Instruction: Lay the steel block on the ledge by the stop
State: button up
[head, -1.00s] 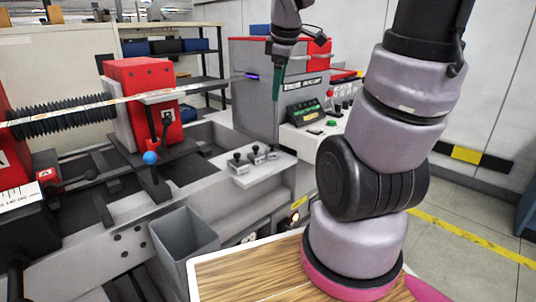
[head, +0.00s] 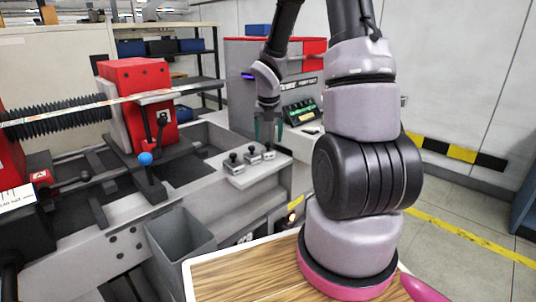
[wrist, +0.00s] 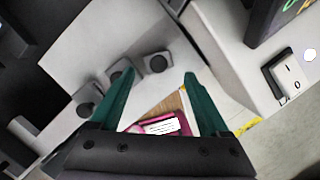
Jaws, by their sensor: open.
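My gripper (head: 268,132) points down over the back right end of the light grey ledge (head: 262,173) on the machine's front. Its green fingers are apart with nothing between them, as the wrist view (wrist: 160,77) also shows. Three small grey metal blocks with dark round knobs stand in a row on the ledge: a left one (head: 234,164), a middle one (head: 251,157) and a right one (head: 268,153). In the wrist view they lie beyond and beside the left finger. I cannot tell which piece is the steel block or the stop.
A grey open bin (head: 180,240) stands before the machine, beside a wood-topped surface (head: 240,277). A blue-knobbed lever (head: 145,159) and a red housing (head: 137,95) are left of the ledge. A control panel (head: 300,112) is behind right. A rocker switch (wrist: 287,75) shows in the wrist view.

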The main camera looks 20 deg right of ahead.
aim_at(268, 144)
jog(key=x, duration=0.7)
jog(key=shift+a+r, duration=0.1)
grip_shut()
